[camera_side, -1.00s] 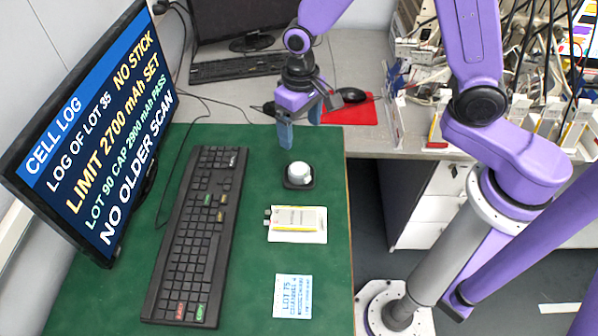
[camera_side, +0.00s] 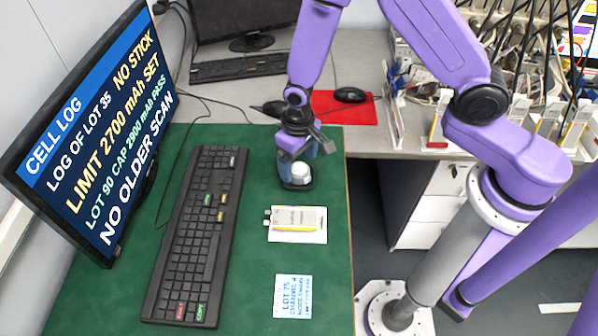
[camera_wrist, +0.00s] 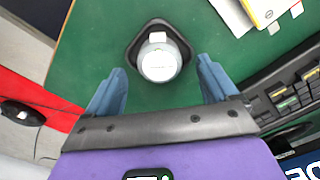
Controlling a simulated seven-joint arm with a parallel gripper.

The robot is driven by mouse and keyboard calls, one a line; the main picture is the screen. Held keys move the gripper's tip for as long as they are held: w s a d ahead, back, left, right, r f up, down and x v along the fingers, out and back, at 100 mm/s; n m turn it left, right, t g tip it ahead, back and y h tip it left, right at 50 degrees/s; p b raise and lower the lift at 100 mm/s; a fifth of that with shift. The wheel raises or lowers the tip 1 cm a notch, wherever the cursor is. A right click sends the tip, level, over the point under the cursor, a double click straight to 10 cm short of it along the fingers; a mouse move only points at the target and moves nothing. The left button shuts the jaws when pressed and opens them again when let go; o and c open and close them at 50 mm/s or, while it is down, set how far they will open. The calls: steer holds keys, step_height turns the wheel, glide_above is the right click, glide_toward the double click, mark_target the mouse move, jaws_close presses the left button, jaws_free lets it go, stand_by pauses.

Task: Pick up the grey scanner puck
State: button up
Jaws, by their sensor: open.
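The grey scanner puck (camera_side: 300,172) sits on a dark square base (camera_side: 297,185) on the green mat. In the wrist view the puck (camera_wrist: 160,60) is round with a pale top and lies ahead of the fingers, roughly centred between them. My gripper (camera_side: 298,160) is down around or just behind the puck in the side view, and its far finger is partly hidden there. In the wrist view my gripper (camera_wrist: 160,85) has its two blue fingers wide apart, with nothing between the visible tips.
A pouch cell (camera_side: 298,222) on a pale card lies in front of the puck, and a lot label (camera_side: 293,296) lies nearer. A black keyboard (camera_side: 197,235) is to the left, and a monitor (camera_side: 90,140) stands beyond it. A mouse (camera_side: 350,95) rests on a red pad (camera_side: 345,110).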

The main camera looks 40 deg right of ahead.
steer(key=shift+f, duration=0.9)
steer(key=c, duration=1.3)
steer(key=shift+r, duration=0.1)
